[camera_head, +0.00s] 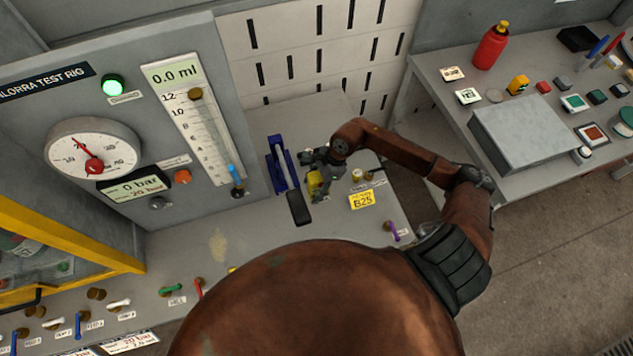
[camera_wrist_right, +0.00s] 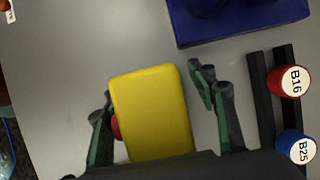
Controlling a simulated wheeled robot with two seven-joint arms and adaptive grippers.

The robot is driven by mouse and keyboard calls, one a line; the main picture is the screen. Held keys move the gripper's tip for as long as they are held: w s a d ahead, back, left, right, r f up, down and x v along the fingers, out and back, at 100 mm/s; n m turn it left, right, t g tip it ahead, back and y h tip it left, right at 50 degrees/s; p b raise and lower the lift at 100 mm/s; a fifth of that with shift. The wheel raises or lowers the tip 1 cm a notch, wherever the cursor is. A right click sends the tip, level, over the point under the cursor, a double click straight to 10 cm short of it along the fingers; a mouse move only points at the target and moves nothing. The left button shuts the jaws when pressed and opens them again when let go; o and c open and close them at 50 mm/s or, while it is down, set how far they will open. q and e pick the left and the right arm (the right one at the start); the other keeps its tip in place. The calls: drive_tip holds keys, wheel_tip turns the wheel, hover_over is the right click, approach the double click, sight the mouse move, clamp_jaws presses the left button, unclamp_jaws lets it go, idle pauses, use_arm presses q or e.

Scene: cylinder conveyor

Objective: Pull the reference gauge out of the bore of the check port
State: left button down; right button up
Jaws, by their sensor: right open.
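A yellow block (camera_wrist_right: 152,112), which looks like the grip of the reference gauge, fills the space between my right fingers in the wrist view. It also shows in the head view (camera_head: 313,184), under my right gripper (camera_head: 322,168). My right gripper (camera_wrist_right: 158,110) is open, with one finger on each side of the block; a gap shows at the right finger. A small red part (camera_wrist_right: 116,127) peeks out at the block's left side. I cannot make out the check port's bore or how deep the gauge sits. My left gripper is out of view.
A blue fixture (camera_head: 282,163) with a dark handle stands close to the left of my gripper. A dark rack (camera_wrist_right: 262,110) near my right finger holds a red B16 cylinder (camera_wrist_right: 289,81) and a blue B25 cylinder (camera_wrist_right: 295,146).

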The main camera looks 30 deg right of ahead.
drive_tip(key=shift+a+f, duration=0.1)
drive_tip(key=shift+f, duration=0.15)
drive_tip(key=shift+c, duration=0.6)
